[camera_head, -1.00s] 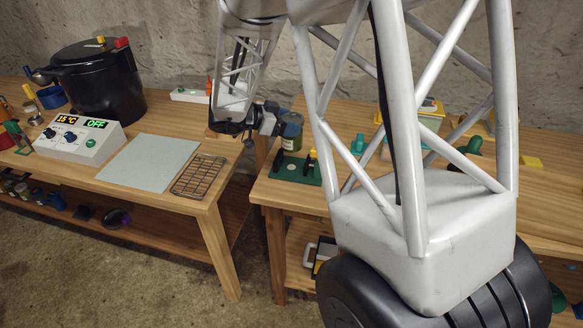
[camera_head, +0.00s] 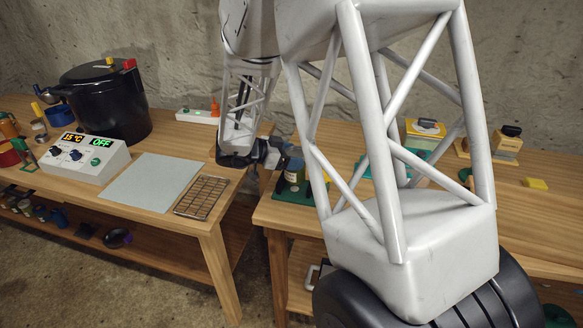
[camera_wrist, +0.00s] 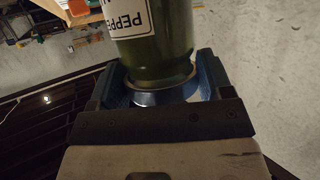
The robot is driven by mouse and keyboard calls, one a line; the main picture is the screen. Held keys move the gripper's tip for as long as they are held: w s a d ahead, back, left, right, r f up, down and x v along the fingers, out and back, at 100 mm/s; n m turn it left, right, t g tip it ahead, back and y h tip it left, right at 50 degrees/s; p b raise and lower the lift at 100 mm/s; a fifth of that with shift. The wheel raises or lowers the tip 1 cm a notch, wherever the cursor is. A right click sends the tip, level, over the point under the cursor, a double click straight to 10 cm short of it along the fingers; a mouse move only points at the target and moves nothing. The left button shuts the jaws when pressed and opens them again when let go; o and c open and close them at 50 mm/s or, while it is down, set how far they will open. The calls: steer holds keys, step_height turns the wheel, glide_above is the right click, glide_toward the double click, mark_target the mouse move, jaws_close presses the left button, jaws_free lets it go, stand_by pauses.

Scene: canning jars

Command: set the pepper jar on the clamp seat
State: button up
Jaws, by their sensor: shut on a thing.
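The pepper jar (camera_wrist: 155,50) is green glass with a white label reading "PEPPE…" upside down in the wrist view. My gripper (camera_wrist: 158,84) is shut on it, with a blue-lined finger on each side near its end. In the head view the jar (camera_head: 294,166) is small and dark, at my gripper (camera_head: 277,158). A green base (camera_head: 291,190), which looks like the clamp seat, is at the left end of the right table. The jar is over or at this base; I cannot tell if they touch. My arm hides part of the base.
The left table holds a black pot (camera_head: 104,103), a control box (camera_head: 84,158), a grey mat (camera_head: 151,181) and a wire rack (camera_head: 202,196). A gap separates the tables. Yellow-labelled boxes (camera_head: 425,133) stand behind my arm on the right table (camera_head: 535,215).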

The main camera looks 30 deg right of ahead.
steer(key=shift+f, duration=2)
steer(key=shift+f, duration=0.15)
steer(key=o, duration=1.2)
steer(key=shift+a+r, duration=0.1)
steer(key=shift+r, duration=0.1)
steer(key=shift+v, duration=5.9)
